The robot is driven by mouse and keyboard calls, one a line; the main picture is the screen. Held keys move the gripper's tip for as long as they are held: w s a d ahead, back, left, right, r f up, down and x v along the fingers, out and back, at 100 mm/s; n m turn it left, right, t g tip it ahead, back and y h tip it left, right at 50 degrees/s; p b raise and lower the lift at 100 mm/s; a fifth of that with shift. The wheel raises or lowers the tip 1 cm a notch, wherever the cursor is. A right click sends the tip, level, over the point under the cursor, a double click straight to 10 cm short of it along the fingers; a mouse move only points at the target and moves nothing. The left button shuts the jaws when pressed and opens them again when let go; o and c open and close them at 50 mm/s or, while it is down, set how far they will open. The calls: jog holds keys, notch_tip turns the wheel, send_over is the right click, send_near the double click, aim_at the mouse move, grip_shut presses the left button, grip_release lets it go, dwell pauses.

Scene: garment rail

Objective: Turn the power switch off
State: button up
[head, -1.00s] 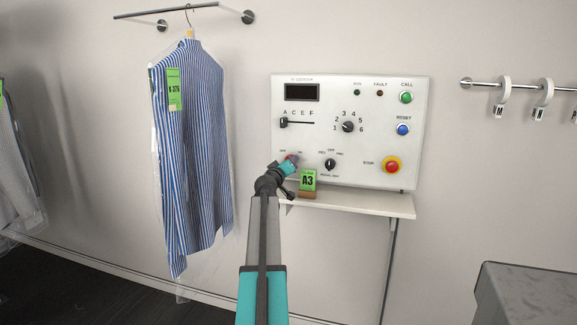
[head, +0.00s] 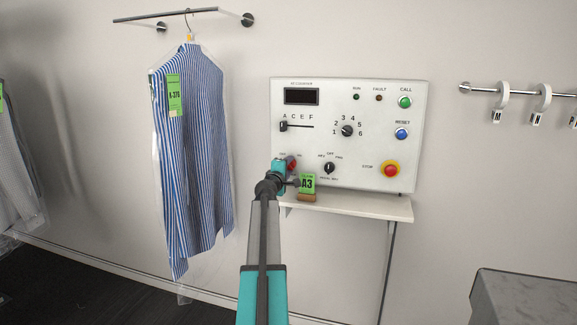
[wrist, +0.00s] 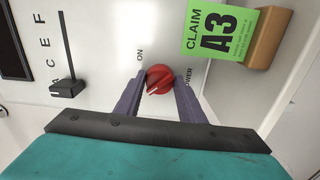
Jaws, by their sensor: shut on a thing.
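The power switch is a round red knob (wrist: 159,77) on the white control panel. It also shows beside my gripper in the head view (head: 291,163). My gripper (wrist: 158,92) is shut on the knob, with one dark finger on each side. In the wrist view, the knob's white pointer line slants to the lower left, away from the ON label (wrist: 140,55). The OFF label is not readable there; the finger may hide it. The POWER label is partly covered by the right finger.
A wooden stand with green A3 claim card (head: 307,184) sits on the shelf (head: 350,205), close right of my gripper. The panel (head: 375,110) also holds a slider (head: 283,126), dials and a red stop button (head: 391,169). A bagged striped shirt (head: 195,150) hangs left.

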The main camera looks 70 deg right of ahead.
jog(key=shift+s+n, duration=0.1)
jog(key=shift+n, duration=0.3)
jog(key=o, duration=1)
jog(key=shift+o, duration=0.2)
jog(key=a, duration=1.3)
jog(key=shift+s+a, duration=0.35)
